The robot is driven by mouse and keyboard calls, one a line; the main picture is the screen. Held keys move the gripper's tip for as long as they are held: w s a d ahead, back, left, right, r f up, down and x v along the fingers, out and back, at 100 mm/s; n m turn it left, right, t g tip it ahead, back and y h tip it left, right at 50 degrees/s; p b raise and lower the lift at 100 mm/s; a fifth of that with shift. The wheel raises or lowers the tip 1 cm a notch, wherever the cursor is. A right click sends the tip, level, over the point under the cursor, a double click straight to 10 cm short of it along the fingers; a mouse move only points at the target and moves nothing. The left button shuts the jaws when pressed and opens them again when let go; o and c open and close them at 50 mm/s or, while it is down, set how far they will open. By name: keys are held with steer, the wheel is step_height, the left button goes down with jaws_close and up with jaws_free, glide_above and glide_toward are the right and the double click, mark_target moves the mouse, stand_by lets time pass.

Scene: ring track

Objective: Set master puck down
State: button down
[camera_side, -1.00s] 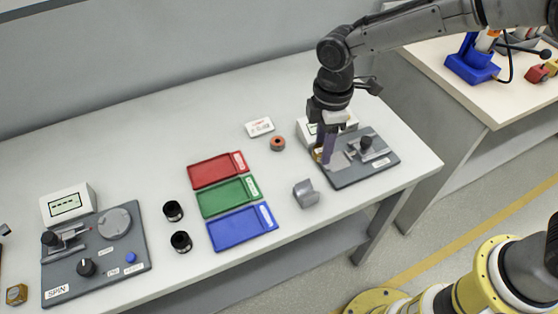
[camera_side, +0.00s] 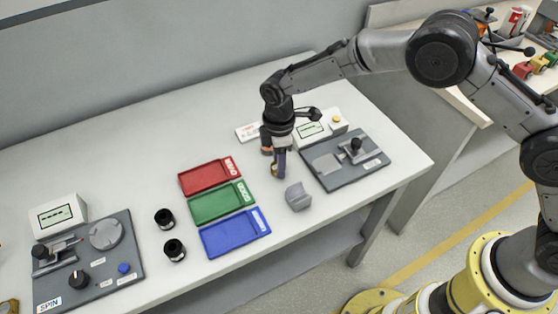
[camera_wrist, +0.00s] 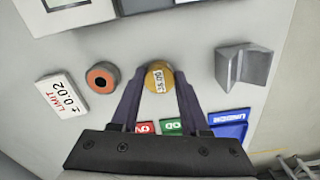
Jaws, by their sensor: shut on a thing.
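The master puck (camera_wrist: 160,76) is a brass-coloured disc with a white printed label, held between the two fingertips in the wrist view. My gripper (camera_wrist: 158,82) is shut on it. In the side view my gripper (camera_side: 279,173) points down over the white table, left of the gauge station (camera_side: 342,160) and just behind the grey angled block (camera_side: 298,197). The puck is hidden by the fingers there, and I cannot tell whether it touches the table.
An orange ring with a dark centre (camera_wrist: 101,78) lies left of the puck, beside a limit card (camera_wrist: 62,93). The grey block (camera_wrist: 243,65) is to the right. Red (camera_side: 208,177), green (camera_side: 222,201) and blue (camera_side: 235,232) trays lie left of my gripper in the side view.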

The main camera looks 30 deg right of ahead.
steer(key=shift+f, duration=0.1)
steer(key=shift+c, duration=2)
jaws_free()
step_height(320, 180, up, 12)
